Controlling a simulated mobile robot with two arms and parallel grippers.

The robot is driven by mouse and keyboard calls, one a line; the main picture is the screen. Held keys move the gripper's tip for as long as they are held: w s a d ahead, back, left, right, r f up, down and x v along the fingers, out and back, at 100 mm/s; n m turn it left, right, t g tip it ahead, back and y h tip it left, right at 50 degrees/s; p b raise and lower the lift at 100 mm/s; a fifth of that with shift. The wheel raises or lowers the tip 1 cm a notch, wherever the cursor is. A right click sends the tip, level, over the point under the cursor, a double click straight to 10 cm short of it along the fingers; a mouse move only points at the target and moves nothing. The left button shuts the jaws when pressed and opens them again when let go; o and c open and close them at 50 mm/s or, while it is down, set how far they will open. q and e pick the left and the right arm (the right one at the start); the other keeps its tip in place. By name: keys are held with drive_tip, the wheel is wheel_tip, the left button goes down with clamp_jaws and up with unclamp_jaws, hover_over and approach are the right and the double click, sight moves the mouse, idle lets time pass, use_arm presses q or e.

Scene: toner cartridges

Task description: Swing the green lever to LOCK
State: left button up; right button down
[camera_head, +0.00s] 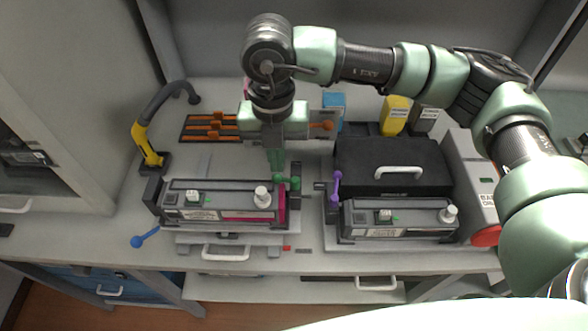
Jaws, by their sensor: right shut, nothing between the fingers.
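The green lever (295,182) stands at the right end of the left cartridge unit (205,203), by the gap between the two units. It is small here, and I cannot read a LOCK mark beside it. My right gripper (276,171) points straight down from above and is shut and empty. Its fingertips are right at the lever, just to its left in the picture. I cannot tell whether they touch it. My left gripper is not in view.
A purple lever (336,188) stands right of the gap, beside the right unit (395,220). A black case (390,160) sits behind it. A blue-knobbed lever (144,238) sticks out front left. A yellow-black curved arm (147,140) and an orange-barred rack (209,128) are at back left.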

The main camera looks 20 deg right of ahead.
drive_tip(key=shift+s+a, duration=0.1)
drive_tip(key=shift+a, duration=0.05)
idle(0.3)
wheel_tip(320, 180, up, 7)
drive_tip(key=p, duration=0.2)
drive_tip(key=shift+p, duration=0.3)
drive_tip(key=shift+s+f, duration=0.1)
idle(0.7)
